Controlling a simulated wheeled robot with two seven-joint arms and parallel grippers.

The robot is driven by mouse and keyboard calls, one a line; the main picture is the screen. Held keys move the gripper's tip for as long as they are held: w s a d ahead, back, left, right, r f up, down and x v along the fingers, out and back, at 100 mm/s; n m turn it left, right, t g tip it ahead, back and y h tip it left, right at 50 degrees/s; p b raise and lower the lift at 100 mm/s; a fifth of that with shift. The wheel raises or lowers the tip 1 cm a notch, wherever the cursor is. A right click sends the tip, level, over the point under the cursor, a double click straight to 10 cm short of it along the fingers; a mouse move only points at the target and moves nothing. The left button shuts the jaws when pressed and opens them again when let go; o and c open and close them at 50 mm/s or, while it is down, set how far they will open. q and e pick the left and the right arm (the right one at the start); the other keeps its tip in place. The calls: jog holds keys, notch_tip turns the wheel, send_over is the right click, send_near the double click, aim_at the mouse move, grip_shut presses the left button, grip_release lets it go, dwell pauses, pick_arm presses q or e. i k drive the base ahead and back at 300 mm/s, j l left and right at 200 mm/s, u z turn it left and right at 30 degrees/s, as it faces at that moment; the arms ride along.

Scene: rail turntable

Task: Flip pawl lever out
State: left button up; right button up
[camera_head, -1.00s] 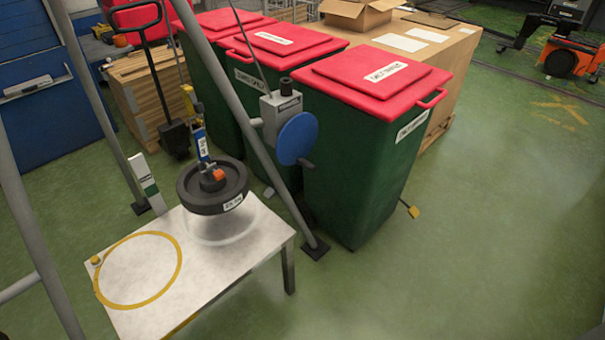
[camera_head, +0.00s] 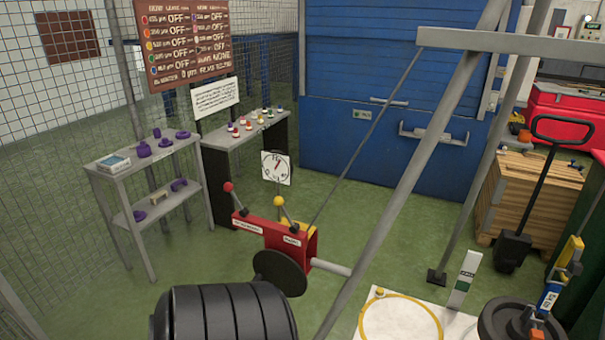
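A red lever box (camera_head: 275,237) stands in the middle of the view on a frame with a dark round disc (camera_head: 280,273) at its front. A lever with a red knob (camera_head: 228,187) leans up and left from the box's left end. A second lever with a yellow knob (camera_head: 278,201) rises near its right end. Both parts carry small white labels, too small to read surely, so I cannot tell which is the pawl lever. Neither of my grippers is in view.
A black ribbed cylinder (camera_head: 222,312) fills the bottom foreground. A grey diagonal pole (camera_head: 408,185) crosses right of the box. A white table with a yellow ring (camera_head: 437,322) and a black wheel-like weight (camera_head: 500,322) stand lower right. Shelves (camera_head: 128,172) stand left; green floor lies between.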

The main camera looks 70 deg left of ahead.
aim_at(279, 202)
jog(key=u, duration=2.3)
